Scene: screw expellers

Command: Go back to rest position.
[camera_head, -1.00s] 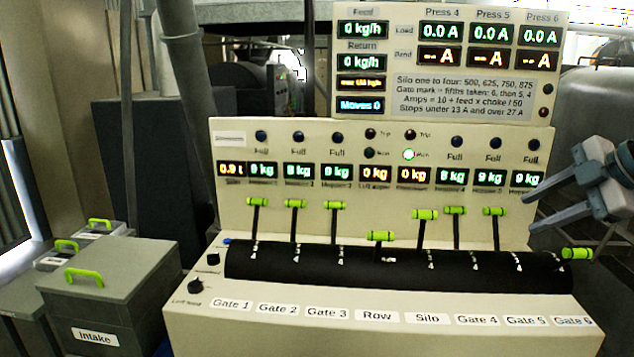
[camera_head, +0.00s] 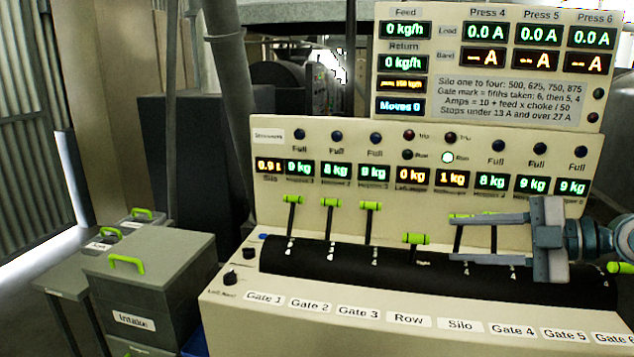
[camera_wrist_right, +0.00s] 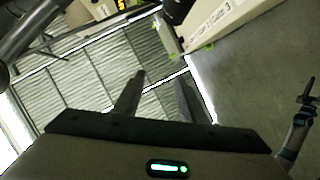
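My right gripper (camera_head: 468,238) is in front of the right half of the console (camera_head: 330,235) in the head view, its two fingers pointing left and spread apart with nothing between them. It overlaps the levers around Silo and Gates 4 and 5; I cannot tell whether it touches any. In the right wrist view its fingers (camera_wrist_right: 158,98) are also apart and empty. A grey-blue arm part with dark prongs (camera_wrist_right: 305,105) at the right edge of that view may be my left arm; its gripper's state is unclear.
Green-topped levers for Gate 1 (camera_head: 292,199), Gate 2 (camera_head: 330,202) and Gate 3 (camera_head: 370,206) stand up; the Row lever (camera_head: 415,239) sits lower. The display panel (camera_head: 490,65) rises behind. A grey Intake bin (camera_head: 150,275) stands left of the console.

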